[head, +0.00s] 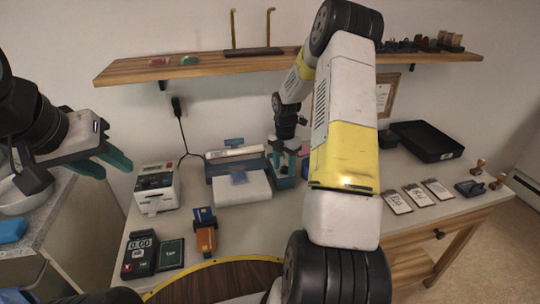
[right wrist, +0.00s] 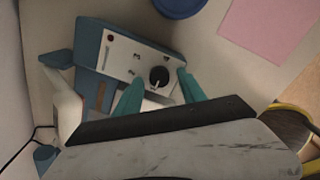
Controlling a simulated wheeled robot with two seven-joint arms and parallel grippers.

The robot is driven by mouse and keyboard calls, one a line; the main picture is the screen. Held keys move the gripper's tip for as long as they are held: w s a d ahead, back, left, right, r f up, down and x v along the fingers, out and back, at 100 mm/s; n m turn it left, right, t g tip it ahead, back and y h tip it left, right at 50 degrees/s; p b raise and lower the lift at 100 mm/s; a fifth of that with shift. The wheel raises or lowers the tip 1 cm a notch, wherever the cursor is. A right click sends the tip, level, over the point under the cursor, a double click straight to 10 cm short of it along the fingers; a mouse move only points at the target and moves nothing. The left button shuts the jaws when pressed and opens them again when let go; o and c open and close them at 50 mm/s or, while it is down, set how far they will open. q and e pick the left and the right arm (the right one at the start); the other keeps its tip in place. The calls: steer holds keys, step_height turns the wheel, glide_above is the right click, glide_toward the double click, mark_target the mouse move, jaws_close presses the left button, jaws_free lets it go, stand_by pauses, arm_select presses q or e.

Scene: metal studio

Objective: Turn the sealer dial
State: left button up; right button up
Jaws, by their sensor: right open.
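The sealer (head: 222,168) is a blue machine with a pale bar on top, at the back middle of the table. In the right wrist view its white end panel (right wrist: 118,62) carries a round black dial (right wrist: 159,77) with a light pointer mark. My right gripper (right wrist: 160,76) is open. Its teal fingers lie on either side of the dial in the picture; I cannot tell whether they touch it. In the head view my right gripper (head: 287,165) is at the sealer's right end, and the dial is hidden. My left gripper (head: 118,172) is open and empty, off the table at the left.
A white label printer (head: 157,188) stands left of the sealer. A black tray (head: 426,141), cards (head: 415,196) and stamps (head: 479,165) are at the right. A wooden shelf (head: 215,67) hangs above.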

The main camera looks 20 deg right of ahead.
jaws_close()
